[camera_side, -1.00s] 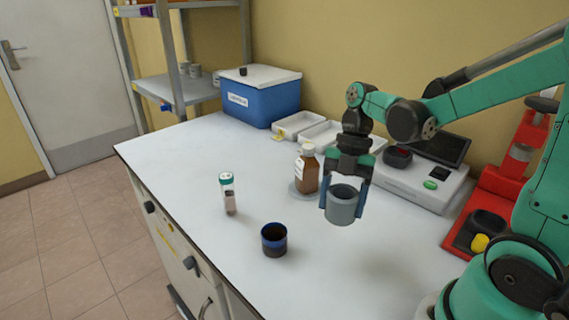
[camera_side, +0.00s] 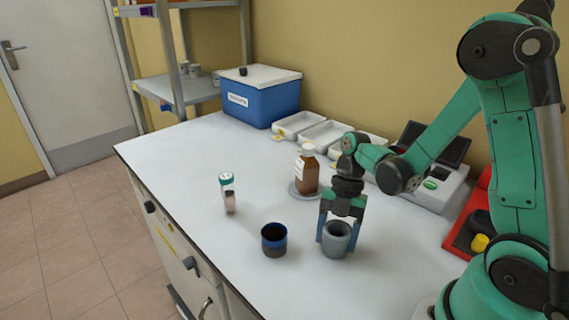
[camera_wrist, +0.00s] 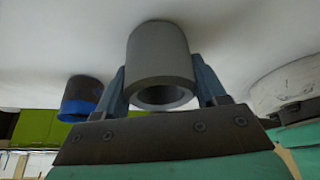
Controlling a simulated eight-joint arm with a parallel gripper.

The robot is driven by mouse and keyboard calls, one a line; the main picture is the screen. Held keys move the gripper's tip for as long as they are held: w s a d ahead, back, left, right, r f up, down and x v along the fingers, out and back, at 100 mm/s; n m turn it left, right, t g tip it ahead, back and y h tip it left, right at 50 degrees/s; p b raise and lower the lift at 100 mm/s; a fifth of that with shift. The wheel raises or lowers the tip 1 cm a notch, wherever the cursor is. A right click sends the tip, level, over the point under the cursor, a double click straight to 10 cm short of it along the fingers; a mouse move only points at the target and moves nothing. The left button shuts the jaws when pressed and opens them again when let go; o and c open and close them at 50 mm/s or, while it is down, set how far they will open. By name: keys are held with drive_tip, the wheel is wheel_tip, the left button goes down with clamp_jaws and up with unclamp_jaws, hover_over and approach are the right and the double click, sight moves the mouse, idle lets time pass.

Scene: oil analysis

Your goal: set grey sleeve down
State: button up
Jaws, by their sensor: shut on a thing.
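The grey sleeve (camera_side: 337,241) is a hollow grey cylinder, upright with its open end up. My gripper (camera_side: 338,236) is shut on it, with one blue finger on each side. In the side view the sleeve is low at the bench top; I cannot tell whether its base touches. In the wrist view the sleeve (camera_wrist: 160,58) sits between the fingers of my gripper (camera_wrist: 162,90), its open rim toward the camera.
A blue-rimmed dark cup (camera_side: 274,241) stands just left of the sleeve. A teal-capped vial (camera_side: 228,194) stands farther left, and a brown bottle (camera_side: 307,172) on a round grey base behind. White trays (camera_side: 318,134) and a blue box (camera_side: 262,98) are at the back. The bench's front left is clear.

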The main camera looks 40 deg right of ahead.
drive_tip(key=shift+f, duration=0.15)
drive_tip(key=o, duration=1.2)
drive_tip(key=v, duration=1.2)
drive_tip(key=r+m+t+h, duration=0.1)
drive_tip(key=m+t+h, duration=0.45)
drive_tip(key=m, duration=1.35)
hover_over(324, 231)
drive_tip(key=t+y, duration=0.2)
drive_tip(key=m, duration=0.1)
drive_tip(key=m+t, duration=0.1)
drive_tip(key=a+m, duration=0.1)
drive_tip(key=shift+w+r+h, duration=0.1)
drive_tip(key=shift+r+h, duration=0.15)
